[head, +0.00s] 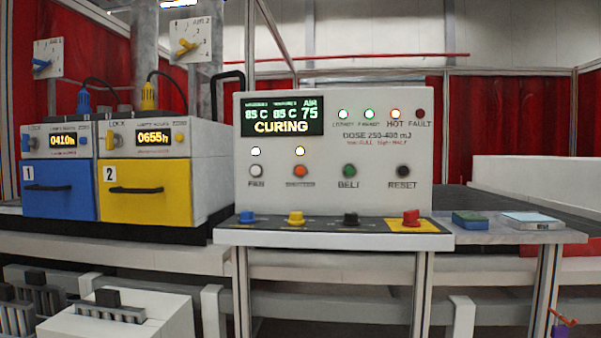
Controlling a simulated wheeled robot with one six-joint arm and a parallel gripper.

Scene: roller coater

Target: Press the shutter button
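The panel display (282,115) reads CURING, 85 C twice, and AIR 75. Nothing covers the shutter button. My gripper is not in view.
Below the panel, a ledge carries blue (247,216), yellow (295,217), black (351,219) and red (411,217) knobs. Blue (60,200) and yellow (150,207) drawer units stand left. Two flat blocks (470,219) (531,220) lie right. The space before the panel looks clear.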

